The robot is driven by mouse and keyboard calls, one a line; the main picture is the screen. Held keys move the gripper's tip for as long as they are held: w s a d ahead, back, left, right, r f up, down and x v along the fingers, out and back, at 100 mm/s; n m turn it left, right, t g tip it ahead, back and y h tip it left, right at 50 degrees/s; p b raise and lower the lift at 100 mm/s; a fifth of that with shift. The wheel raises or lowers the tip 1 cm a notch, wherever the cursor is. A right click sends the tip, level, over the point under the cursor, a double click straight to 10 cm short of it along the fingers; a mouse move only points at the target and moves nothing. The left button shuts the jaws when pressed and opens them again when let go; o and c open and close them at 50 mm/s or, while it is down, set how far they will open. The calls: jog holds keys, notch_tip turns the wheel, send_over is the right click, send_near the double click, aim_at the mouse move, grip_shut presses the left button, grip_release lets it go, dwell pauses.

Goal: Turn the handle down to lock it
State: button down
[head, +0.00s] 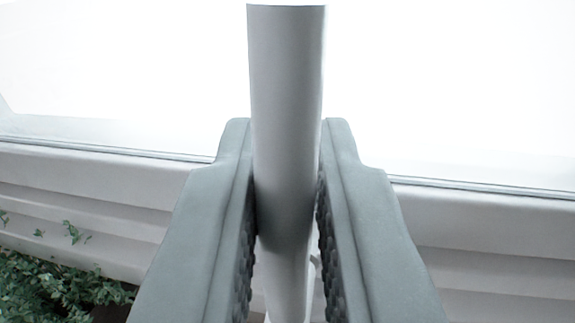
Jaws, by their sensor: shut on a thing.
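The handle (286,80) is a smooth, pale grey rounded bar. It stands upright in the middle of the head view, and its top end shows near the upper edge. My gripper (286,190) is shut on it, with one grey finger on each side and dark ribbed pads facing the bar. The bar runs down between the fingers to the bottom of the view, where its lower part is partly hidden. The mounting of the handle cannot be made out.
A bright, washed-out window (120,80) fills the upper part behind the handle. Below it runs a pale ribbed wall panel (490,235) with a thin dark seam along its top. Green leaves (60,285) show at the lower left.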

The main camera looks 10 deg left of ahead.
jog(key=shift+d, duration=0.1)
jog(key=shift+d+f+m+t+h, duration=0.45)
jog(key=shift+d+f+m, duration=0.9)
jog(key=shift+m, duration=2)
jog(key=shift+d+f+m+t+h, duration=0.45)
jog(key=shift+d+f+m, duration=0.95)
jog(key=shift+m, duration=2)
jog(key=shift+d+f+m+t+h, duration=0.2)
jog(key=shift+d+f+m+h, duration=0.85)
jog(key=shift+m, duration=2.3)
jog(key=shift+d+f+y, duration=0.15)
jog(key=shift+f+y, duration=0.2)
jog(key=shift+f, duration=0.15)
jog(key=c, duration=1.5)
grip_release()
jog(key=s+f, duration=0.1)
jog(key=s, duration=0.4)
jog(key=s+f, duration=0.1)
jog(key=s, duration=0.5)
jog(key=s+f, duration=0.1)
jog(key=s, duration=0.5)
